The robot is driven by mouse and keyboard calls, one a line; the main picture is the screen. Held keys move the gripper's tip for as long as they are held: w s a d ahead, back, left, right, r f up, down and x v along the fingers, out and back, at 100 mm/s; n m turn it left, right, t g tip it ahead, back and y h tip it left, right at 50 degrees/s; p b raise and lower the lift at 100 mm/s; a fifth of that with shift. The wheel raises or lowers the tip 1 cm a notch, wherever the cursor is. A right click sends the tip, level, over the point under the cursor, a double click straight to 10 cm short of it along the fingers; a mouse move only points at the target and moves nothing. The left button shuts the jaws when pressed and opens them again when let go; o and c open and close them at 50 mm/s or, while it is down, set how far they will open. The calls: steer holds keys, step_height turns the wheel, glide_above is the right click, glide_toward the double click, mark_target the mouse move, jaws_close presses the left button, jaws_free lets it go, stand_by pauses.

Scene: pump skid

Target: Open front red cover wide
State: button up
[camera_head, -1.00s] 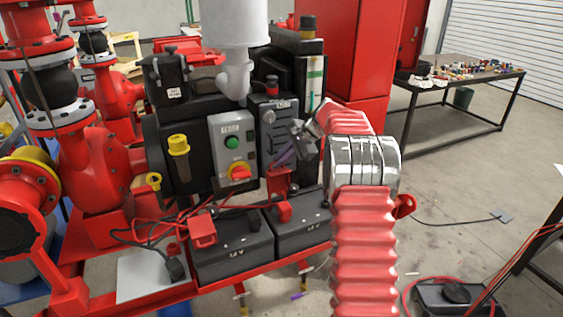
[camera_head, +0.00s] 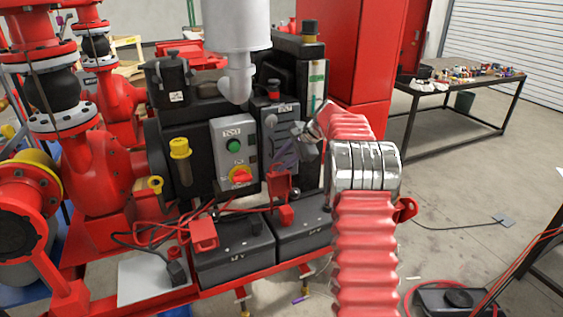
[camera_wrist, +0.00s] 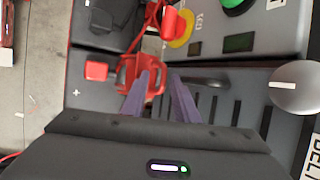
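My gripper (camera_head: 287,150) is in front of the grey slotted box (camera_head: 276,130), with its purple fingers pointing down and left. In the wrist view my gripper (camera_wrist: 160,76) has its two fingers apart, with a gap between the tips. A red cover (camera_head: 279,184) stands raised just below the fingertips, above the right battery (camera_head: 306,228). In the wrist view this red cover (camera_wrist: 133,68) is by the left fingertip and partly behind it; I cannot tell whether they touch. A smaller red block (camera_wrist: 97,70) sits on the battery near the plus mark.
A control box (camera_head: 234,155) with a green button and a red-yellow knob stands left of the fingers. Another red cover (camera_head: 203,235) and red cables are on the left battery (camera_head: 235,252). A round grey knob (camera_wrist: 295,88) is at the right in the wrist view.

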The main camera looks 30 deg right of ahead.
steer(key=v, duration=1.3)
steer(key=shift+s+d+r, duration=0.2)
steer(key=shift+r, duration=0.05)
steer(key=shift+c, duration=0.3)
